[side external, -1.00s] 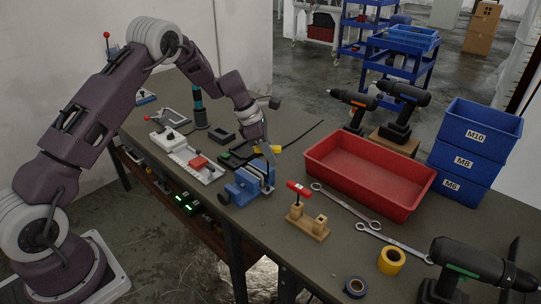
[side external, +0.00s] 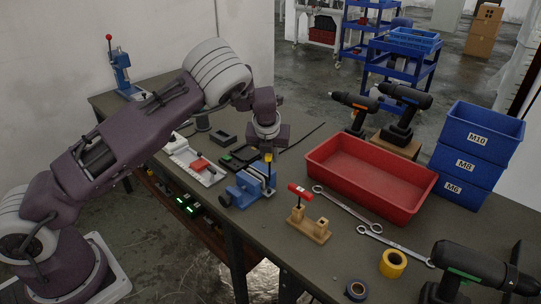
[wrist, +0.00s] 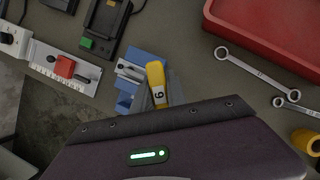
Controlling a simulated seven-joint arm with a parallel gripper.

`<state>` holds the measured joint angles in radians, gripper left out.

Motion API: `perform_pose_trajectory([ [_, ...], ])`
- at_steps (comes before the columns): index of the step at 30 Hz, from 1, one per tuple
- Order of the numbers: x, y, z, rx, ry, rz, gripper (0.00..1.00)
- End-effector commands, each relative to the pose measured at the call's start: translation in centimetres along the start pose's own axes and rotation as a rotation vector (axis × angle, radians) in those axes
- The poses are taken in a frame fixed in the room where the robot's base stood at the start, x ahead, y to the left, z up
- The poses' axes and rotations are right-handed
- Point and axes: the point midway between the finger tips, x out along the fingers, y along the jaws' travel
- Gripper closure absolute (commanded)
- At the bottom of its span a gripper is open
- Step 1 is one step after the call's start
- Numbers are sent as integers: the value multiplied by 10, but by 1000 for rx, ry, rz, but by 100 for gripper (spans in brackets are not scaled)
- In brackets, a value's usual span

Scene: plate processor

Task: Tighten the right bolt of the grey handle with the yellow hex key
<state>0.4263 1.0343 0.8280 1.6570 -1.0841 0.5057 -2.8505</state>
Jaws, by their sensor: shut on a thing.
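The yellow hex key (wrist: 156,84), marked 6, is held at my gripper and covers part of the blue vise (wrist: 139,60) in the wrist view. In the side view the yellow key (side external: 268,157) shows just below my gripper (side external: 267,152), over the vise (side external: 248,189). My gripper is shut on the key; its fingertips are mostly hidden. A grey bar with a dark knob (wrist: 131,70) shows at the vise in the wrist view. I cannot tell whether it is the grey handle. The right bolt and the key's tip cannot be made out.
A red tray (side external: 370,177) stands right of the vise. A white rail with a red block (side external: 195,163) is at left. Cordless drills and blue bins stand further right.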

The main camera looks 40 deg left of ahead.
Motion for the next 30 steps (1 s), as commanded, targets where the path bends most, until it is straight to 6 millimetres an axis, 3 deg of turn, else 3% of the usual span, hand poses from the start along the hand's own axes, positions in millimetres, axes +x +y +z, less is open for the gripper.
perform_pose_trajectory([
  [10, 1, 1, 0, -43, 1, 16, 100],
  [21, 28, 2, -12, -45, -1, 14, 100],
  [30, 31, 2, -14, -44, -2, 14, 100],
])
